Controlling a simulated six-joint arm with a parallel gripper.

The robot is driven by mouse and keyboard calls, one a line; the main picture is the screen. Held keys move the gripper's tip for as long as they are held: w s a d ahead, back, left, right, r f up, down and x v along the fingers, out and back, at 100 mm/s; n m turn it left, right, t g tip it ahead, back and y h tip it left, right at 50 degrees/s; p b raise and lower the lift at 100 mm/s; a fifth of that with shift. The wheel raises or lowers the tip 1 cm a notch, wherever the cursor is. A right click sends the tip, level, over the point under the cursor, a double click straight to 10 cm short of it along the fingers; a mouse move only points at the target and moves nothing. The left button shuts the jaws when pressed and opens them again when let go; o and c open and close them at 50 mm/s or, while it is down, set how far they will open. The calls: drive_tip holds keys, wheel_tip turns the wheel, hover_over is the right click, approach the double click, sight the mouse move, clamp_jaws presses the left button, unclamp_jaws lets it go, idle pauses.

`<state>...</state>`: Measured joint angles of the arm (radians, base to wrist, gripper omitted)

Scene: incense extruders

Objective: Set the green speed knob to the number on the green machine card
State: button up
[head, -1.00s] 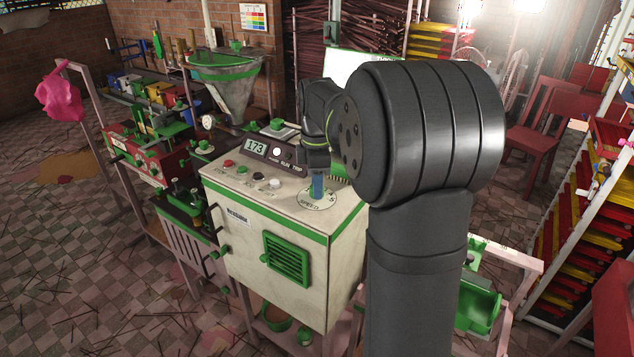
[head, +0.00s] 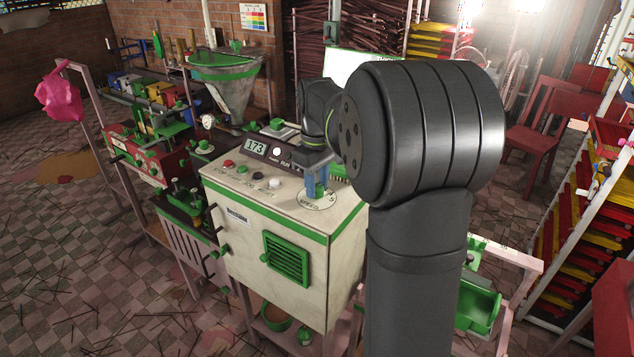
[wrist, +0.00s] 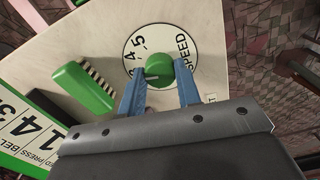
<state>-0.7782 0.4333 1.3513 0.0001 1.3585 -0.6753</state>
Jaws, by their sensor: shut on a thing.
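The green speed knob (wrist: 160,68) sits on a round white dial (wrist: 136,44) marked SPEED, with 4 and 5 legible. A pale mark shows at the knob's lower left edge; its exact setting is hard to read. My gripper (wrist: 160,84) has its two blue fingers either side of the knob, shut on it. In the head view my gripper (head: 317,187) stands upright over the dial, largely covering the knob. A green-bordered white card (wrist: 30,128) shows large digits 1, 4 and 3 at lower left of the wrist view. It is partly cut off.
The white machine box (head: 265,225) has a display reading 173 (head: 256,147) and several buttons. A metal hopper (head: 232,88) stands behind, and a coloured chart (head: 253,17) hangs on the wall.

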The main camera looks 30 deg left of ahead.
sight(317, 186)
drive_tip(key=m, duration=0.5)
drive_tip(key=shift+a+r+m, duration=0.1)
drive_tip(key=shift+m, duration=0.2)
drive_tip(key=m, duration=0.5)
drive_tip(key=shift+m, duration=0.4)
drive_tip(key=o, duration=1)
wheel_tip(317, 186, up, 17)
drive_tip(key=shift+r, duration=0.2)
drive_tip(key=shift+f, duration=0.1)
wheel_tip(317, 186, down, 17)
drive_tip(key=shift+f, duration=0.2)
idle(0.6)
